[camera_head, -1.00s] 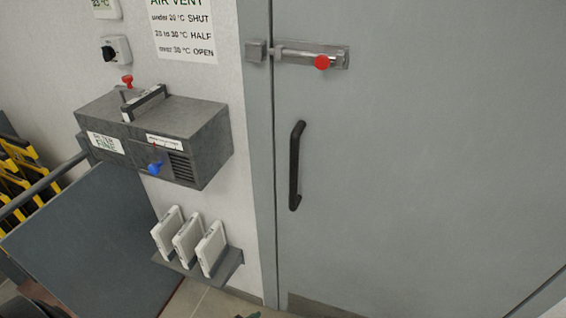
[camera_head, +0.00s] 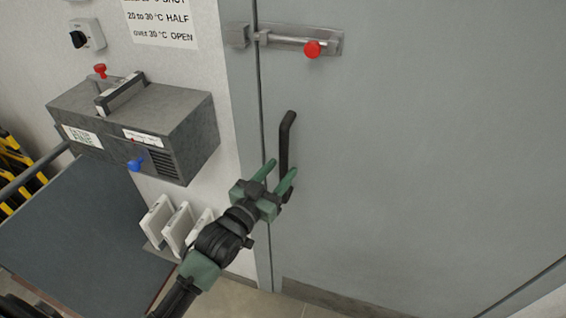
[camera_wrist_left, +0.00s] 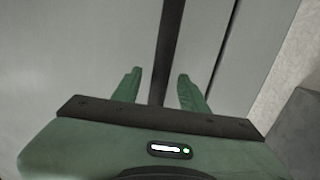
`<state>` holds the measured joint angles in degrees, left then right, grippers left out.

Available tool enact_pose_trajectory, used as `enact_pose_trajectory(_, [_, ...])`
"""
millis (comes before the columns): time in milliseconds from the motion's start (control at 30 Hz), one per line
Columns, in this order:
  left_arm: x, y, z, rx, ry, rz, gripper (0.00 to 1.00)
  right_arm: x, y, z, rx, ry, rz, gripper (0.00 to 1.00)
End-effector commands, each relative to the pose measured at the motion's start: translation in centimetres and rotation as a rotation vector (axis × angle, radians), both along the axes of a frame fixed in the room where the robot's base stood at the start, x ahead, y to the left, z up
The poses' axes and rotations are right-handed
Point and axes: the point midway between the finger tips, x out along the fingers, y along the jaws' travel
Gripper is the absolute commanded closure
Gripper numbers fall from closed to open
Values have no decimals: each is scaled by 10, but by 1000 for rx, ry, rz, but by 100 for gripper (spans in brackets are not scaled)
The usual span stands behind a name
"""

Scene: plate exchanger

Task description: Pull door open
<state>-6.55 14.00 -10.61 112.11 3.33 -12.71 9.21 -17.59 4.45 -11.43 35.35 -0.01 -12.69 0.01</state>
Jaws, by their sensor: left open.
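The grey door (camera_head: 420,150) stands flush in its frame and looks shut. A black vertical bar handle (camera_head: 285,135) is on its left side; the handle's lower part is partly hidden by my gripper. My left gripper (camera_head: 281,170) has green fingers, open, at the handle's lower half. In the left wrist view the dark handle bar (camera_wrist_left: 168,45) runs upright between the two fingertips (camera_wrist_left: 159,76), with space on both sides. A slide bolt with a red knob (camera_head: 312,49) sits above the handle; its rod points at a keeper (camera_head: 236,36) on the frame. My right gripper is not in view.
A grey filter box (camera_head: 150,125) with a blue knob juts from the wall left of the door. Below it, white panels (camera_head: 178,226) stand on a small rack, partly behind my left arm. A dark table (camera_head: 80,235) is at the lower left.

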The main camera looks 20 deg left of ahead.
Motion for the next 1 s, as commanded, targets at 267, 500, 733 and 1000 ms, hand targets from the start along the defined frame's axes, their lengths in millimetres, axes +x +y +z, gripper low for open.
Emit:
enact_pose_trajectory(267, [21,-5,0,0,-1,0,57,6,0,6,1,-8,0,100])
enact_pose_trajectory(500, [22,-5,-1,0,0,0,60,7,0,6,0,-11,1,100])
enact_pose_trajectory(733, [22,-5,-1,0,1,0,100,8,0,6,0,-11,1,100])
enact_pose_trajectory(1000, [22,-5,-1,0,1,0,100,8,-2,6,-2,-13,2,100])
